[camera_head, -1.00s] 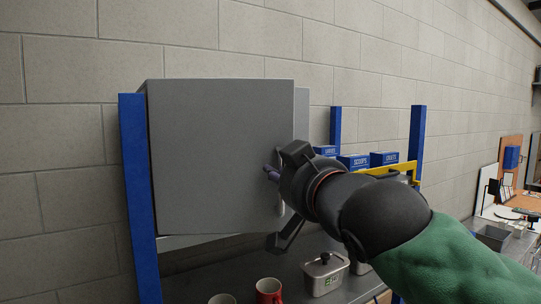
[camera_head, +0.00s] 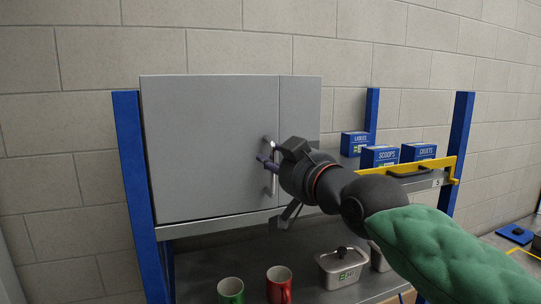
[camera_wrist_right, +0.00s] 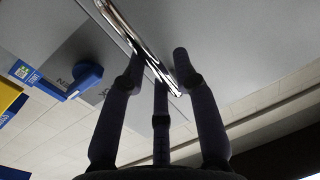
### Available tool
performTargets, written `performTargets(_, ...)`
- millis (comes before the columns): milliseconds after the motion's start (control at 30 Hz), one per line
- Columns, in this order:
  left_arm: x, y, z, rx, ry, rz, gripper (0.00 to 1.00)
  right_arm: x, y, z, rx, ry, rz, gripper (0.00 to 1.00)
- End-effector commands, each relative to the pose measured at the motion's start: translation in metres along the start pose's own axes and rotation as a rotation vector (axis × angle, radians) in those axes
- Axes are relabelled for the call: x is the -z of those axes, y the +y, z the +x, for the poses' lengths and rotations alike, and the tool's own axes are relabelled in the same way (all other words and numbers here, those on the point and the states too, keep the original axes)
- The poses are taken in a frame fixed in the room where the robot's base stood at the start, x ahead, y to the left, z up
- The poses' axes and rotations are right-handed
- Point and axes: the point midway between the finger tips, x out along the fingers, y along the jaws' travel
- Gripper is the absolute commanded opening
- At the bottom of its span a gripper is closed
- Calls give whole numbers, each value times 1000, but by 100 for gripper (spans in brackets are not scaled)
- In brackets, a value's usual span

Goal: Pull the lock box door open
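The lock box (camera_head: 300,110) is a grey metal cabinet on a blue-posted rack in the head view. Its broad door (camera_head: 205,140) looks about flush with the strip at its right. The upright metal door handle (camera_head: 270,184) is near the door's right edge; its bar also crosses the right wrist view (camera_wrist_right: 128,33). My right gripper (camera_head: 268,168) is at the handle. In the wrist view its dark fingers (camera_wrist_right: 160,68) converge on both sides of the bar and look closed on it; exact contact is partly hidden. My left gripper is not in view.
Below the box, a green mug (camera_head: 230,290), a red mug (camera_head: 279,286) and a lidded metal container (camera_head: 342,268) stand on the counter. Blue bins (camera_head: 380,157) and a yellow bar (camera_head: 440,165) are at the right. A block wall is behind.

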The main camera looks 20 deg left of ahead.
Motion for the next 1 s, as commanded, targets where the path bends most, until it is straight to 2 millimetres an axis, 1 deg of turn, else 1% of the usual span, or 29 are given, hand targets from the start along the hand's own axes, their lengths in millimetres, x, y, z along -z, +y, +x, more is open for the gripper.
performTargets(367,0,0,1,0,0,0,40,0,1,-2,-1,1,0,30)
performTargets(1000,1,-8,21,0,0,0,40,0,3,-40,-1,2,0,30)
